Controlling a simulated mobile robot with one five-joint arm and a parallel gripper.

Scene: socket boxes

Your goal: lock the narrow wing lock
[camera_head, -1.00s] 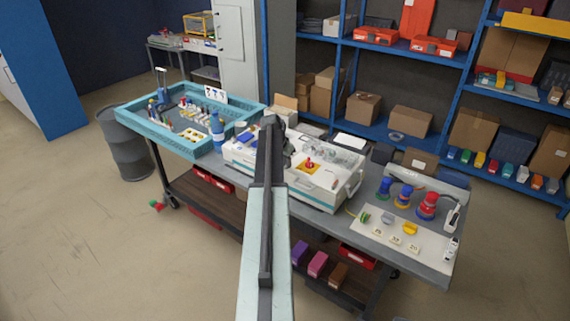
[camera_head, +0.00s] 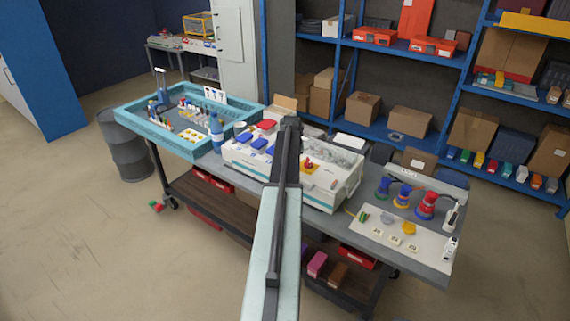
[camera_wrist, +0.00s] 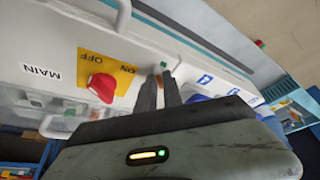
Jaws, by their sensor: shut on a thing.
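The white socket box (camera_head: 238,158) stands on the workbench, and its panel (camera_wrist: 115,45) fills much of the wrist view. My gripper (camera_wrist: 160,76) has its two fingers close together against this panel, between the red main switch (camera_wrist: 102,86) and the blue socket covers (camera_wrist: 203,81). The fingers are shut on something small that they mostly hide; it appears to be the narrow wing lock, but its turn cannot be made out. In the head view my arm hides the gripper and this part of the box.
The red switch sits on a yellow ON/OFF plate (camera_wrist: 88,65). In the head view a teal tray (camera_head: 190,150) is left of the box, and a white board (camera_head: 385,228) with connectors is at right.

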